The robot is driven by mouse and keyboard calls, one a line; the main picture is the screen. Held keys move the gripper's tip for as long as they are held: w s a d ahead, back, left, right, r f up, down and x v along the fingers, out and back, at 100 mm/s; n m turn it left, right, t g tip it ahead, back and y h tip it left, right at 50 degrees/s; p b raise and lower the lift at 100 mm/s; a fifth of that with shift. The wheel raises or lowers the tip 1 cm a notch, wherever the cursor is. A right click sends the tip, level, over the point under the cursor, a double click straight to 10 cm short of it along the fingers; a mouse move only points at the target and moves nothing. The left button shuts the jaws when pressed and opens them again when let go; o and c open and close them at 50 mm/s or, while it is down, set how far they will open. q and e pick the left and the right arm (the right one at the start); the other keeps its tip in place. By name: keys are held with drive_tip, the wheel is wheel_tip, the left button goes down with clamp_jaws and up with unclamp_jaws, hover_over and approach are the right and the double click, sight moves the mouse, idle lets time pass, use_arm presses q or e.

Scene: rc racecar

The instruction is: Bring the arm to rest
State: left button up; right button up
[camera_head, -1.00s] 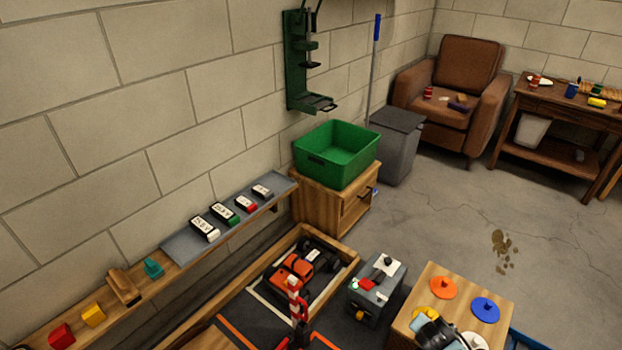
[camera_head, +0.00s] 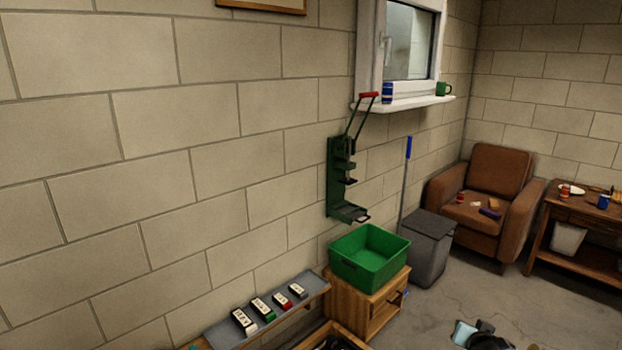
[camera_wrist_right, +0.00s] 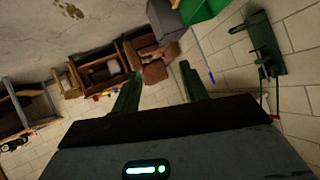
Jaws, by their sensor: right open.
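My right gripper (camera_wrist_right: 160,85) shows in the right wrist view. Its two dark green fingers are spread wide apart with nothing between them. It is held up in the air, with the room tilted in the view behind it. Beyond the fingers are the brown armchair (camera_wrist_right: 155,72) and a wooden table (camera_wrist_right: 100,70), both well away from it. My left gripper is not in view.
In the head view, a green bin (camera_head: 370,257) stands on a wooden cabinet (camera_head: 372,312) by the wall. A green wall-mounted press (camera_head: 342,185) hangs above. A shelf (camera_head: 232,331) holds several small boxes. A grey trash can (camera_head: 430,250) stands near the armchair.

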drive_tip(key=w+a+r+n+t+y, duration=0.25)
drive_tip(key=a+r+n+t, duration=0.2)
drive_tip(key=n, duration=0.45)
drive_tip(key=s+a+f+n+g+y, duration=0.1)
drive_tip(key=s+a+f+g, duration=0.1)
drive_tip(key=s+a+f, duration=0.5)
drive_tip(key=s+a+f+n+g+y, duration=0.1)
drive_tip(key=s+a+f, duration=0.2)
drive_tip(key=s+f, duration=0.75)
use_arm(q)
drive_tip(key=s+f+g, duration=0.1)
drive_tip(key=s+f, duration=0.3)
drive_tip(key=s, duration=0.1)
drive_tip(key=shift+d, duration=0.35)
use_arm(e)
drive_tip(key=s+a+g, duration=0.1)
drive_tip(key=s+a, duration=0.1)
drive_tip(key=s, duration=0.7)
drive_tip(key=s+a+f+m+g+y, duration=0.1)
drive_tip(key=s+a, duration=0.2)
drive_tip(key=s, duration=0.6)
drive_tip(key=s+a+f+g, duration=0.1)
drive_tip(key=s+a, duration=0.2)
drive_tip(key=s, duration=0.6)
drive_tip(key=shift+s+m+y, duration=0.15)
drive_tip(key=shift+m+y, duration=0.2)
drive_tip(key=shift+m, duration=0.05)
